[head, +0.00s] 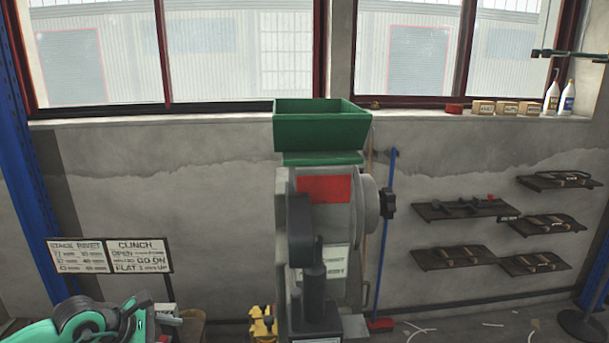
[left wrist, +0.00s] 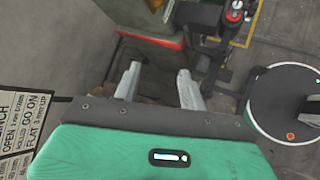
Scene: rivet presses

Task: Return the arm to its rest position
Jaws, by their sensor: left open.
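My left arm shows at the bottom left of the head view, low in front of the sign boards. My left gripper (left wrist: 158,84) shows in the left wrist view with its two pale fingers apart and nothing between them. Dark floor and the foot of a grey-green machine body lie beyond the fingers. My right gripper is in neither view. The rivet press (head: 325,225), with a green hopper (head: 322,128) on top, stands in the middle of the head view, to the right of my left arm.
A sign board (head: 77,256) and a second one (head: 139,256) stand behind my left arm. A yellow object (head: 263,325) is low beside the press. A red-topped control (left wrist: 234,12) stands beyond the fingers. Wall shelves (head: 463,209) hang at right. Bottles (head: 566,98) stand on the sill.

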